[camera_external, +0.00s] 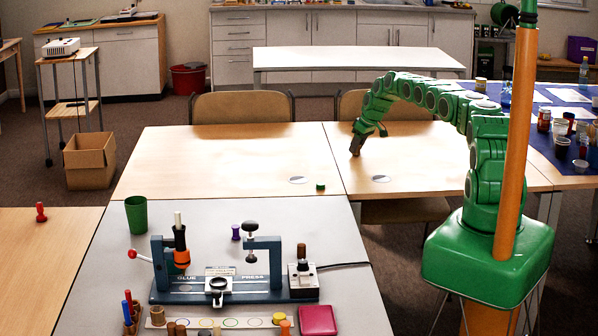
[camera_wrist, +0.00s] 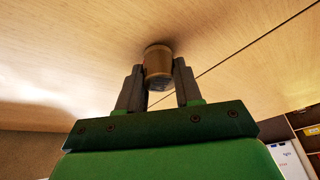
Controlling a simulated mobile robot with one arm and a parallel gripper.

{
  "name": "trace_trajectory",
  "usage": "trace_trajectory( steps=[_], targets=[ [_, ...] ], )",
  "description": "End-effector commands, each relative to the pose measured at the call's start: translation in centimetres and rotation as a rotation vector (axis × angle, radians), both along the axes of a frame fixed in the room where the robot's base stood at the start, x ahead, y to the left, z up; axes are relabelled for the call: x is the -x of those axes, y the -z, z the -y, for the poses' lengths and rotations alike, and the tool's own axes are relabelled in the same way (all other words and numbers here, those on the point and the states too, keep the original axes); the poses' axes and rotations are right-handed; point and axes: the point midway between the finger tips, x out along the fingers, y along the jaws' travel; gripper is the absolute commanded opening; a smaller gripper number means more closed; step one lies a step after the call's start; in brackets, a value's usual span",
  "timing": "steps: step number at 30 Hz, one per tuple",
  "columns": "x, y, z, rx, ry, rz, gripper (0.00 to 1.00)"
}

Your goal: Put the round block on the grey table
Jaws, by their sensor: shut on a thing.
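My gripper (camera_external: 356,149) is low over the right half of the wooden table (camera_external: 430,165), near its back left part. In the wrist view my gripper (camera_wrist: 158,70) is shut on a round block (camera_wrist: 158,53), a tan cylinder with a greyish end. The block is between both fingertips, close to the wooden surface; I cannot tell whether it touches it. In the external view the block is hard to tell from the fingers. The grey table (camera_external: 340,240) stands in front, to the left of my base, away from my gripper.
The grey table holds a blue glue press (camera_external: 225,287), a green cup (camera_external: 136,214), a purple spool (camera_external: 236,232), a red pad (camera_external: 318,320) and several small pieces along its front. Its back right area is clear.

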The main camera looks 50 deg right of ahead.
Motion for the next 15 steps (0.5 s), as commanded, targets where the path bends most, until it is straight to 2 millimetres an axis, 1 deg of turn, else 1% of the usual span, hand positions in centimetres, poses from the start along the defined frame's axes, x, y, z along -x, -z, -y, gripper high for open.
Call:
trace_trajectory(
  steps=[5, 8, 15],
  targets=[
    [-0.1, -1.6, 0.0, 0.002, -0.001, 0.000, 0.01],
    [-0.1, -3.0, 0.0, 0.003, -0.001, 0.001, 0.01],
    [0.9, -4.2, -0.5, 0.000, -0.001, -0.001, 0.01]
  ],
)
